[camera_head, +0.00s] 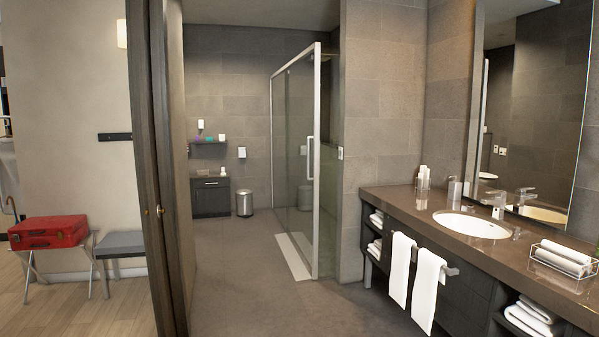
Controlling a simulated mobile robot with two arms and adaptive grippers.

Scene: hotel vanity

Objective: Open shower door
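The shower door (301,160) is a glass panel with a pale metal frame, in the middle of the head view, at the back of the bathroom. Its upright handle (310,158) is on the near edge, on the right. I cannot tell for sure whether the door stands shut or ajar. The pale shower threshold (294,257) lies on the floor beside its foot. Neither of my grippers is in view.
A dark wooden door (165,170) stands at the left of the entrance. The vanity counter (400,203) with a sink (472,225) and hanging towels (400,268) lines the right. A bin (244,203) stands at the back. The floor (235,270) between is clear.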

